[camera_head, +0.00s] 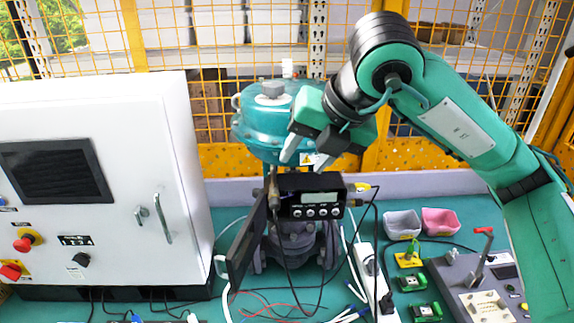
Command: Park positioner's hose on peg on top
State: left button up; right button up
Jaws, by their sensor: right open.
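The positioner (315,196) is a black box with a small display and a row of buttons, on the front of the teal valve actuator (262,125). Its dark cover (247,242) hangs open at the left. A brass-coloured fitting (273,190) stands at its left side, and a yellow-tipped fitting (361,187) with thin dark lines is at its right. I cannot tell which line is the hose. A small white upright piece (287,68) shows above the actuator; I cannot tell whether it is the peg. My right gripper (308,153) is open just above the positioner, fingers pointing down, apparently empty. My left gripper is out of view.
A white control cabinet (100,180) fills the left. A white power strip (372,275), grey bin (402,224), pink bin (440,221), green modules (411,282) and a grey panel with a red-tipped lever (485,245) lie at right. Loose wires cross the front.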

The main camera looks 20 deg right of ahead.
aim_at(276, 195)
jog(key=p+x, duration=0.3)
jog(key=x, duration=0.7)
jog(key=shift+a+f, duration=0.1)
jog(key=shift+f, duration=0.15)
jog(key=shift+x, duration=1)
grip_shut()
